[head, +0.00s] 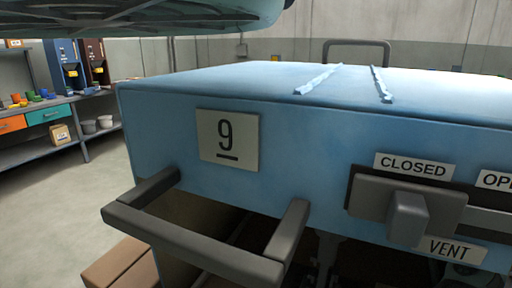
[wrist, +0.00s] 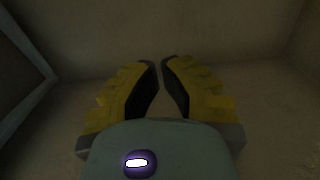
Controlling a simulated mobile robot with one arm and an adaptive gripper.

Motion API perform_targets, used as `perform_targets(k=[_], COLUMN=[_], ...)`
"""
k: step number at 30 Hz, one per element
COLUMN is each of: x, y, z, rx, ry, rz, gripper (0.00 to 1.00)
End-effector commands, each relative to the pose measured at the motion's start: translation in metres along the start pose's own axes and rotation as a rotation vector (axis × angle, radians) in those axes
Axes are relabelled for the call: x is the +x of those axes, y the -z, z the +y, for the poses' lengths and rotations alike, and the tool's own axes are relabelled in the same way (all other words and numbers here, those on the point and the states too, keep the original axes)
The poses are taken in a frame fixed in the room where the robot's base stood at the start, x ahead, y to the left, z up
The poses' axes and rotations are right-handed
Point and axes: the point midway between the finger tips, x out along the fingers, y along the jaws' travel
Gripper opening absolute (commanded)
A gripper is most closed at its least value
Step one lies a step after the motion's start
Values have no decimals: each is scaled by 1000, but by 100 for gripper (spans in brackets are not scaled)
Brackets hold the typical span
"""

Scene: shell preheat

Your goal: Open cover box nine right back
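The box marked 9 (head: 305,135) is blue and fills the middle and right of the head view. Its flat top (head: 230,80) carries two raised strips. A dark grey bar handle (head: 190,246) sticks out below the 9 plate (head: 228,140). A grey vent slider (head: 407,215) sits under the word CLOSED. Another bar handle (head: 357,43) stands at the far edge. My gripper (wrist: 162,60) shows only in the wrist view, with yellow fingers and dark pads, a narrow gap between the tips and nothing between them. No handle shows near it there.
Dim pale surfaces (wrist: 230,35) surround the gripper, with a dark panel and pale edge (wrist: 30,110) at left. In the head view, a teal ribbed shape (head: 140,18) hangs at upper left. Shelves (head: 40,155) stand at far left, and brown blocks (head: 120,265) lie low. Floor shows between (head: 60,220).

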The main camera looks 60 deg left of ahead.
Motion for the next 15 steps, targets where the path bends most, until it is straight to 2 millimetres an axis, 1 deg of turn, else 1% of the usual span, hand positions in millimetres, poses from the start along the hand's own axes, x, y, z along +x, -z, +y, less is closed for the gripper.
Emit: perform_targets(k=[3,15], x=[17,67], y=[1,2], z=[0,-1], rx=[-1,-2], ry=[-2,1], rz=[1,3], gripper=[0,0])
